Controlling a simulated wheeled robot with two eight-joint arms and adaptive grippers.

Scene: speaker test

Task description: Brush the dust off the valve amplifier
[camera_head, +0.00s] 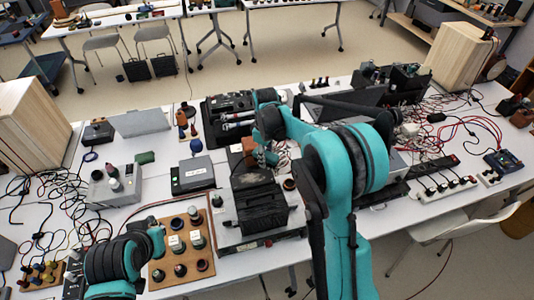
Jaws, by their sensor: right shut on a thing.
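The valve amplifier (262,236) appears to be the low grey unit with black blocks on top, at the front centre of the white table. My right arm reaches over the table from the front, right of the amplifier. My right gripper (263,156) is just behind the amplifier's black blocks, small and partly hidden by my own arm. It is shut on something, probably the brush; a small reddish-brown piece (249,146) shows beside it. I cannot tell whether it touches the amplifier.
A wooden board with several knobs (154,274) lies left of the amplifier. A dark grey box (192,175) stands behind the board. Wooden speakers (33,124) (459,57) stand at both ends. Loose cables and a power strip (443,190) crowd the right side.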

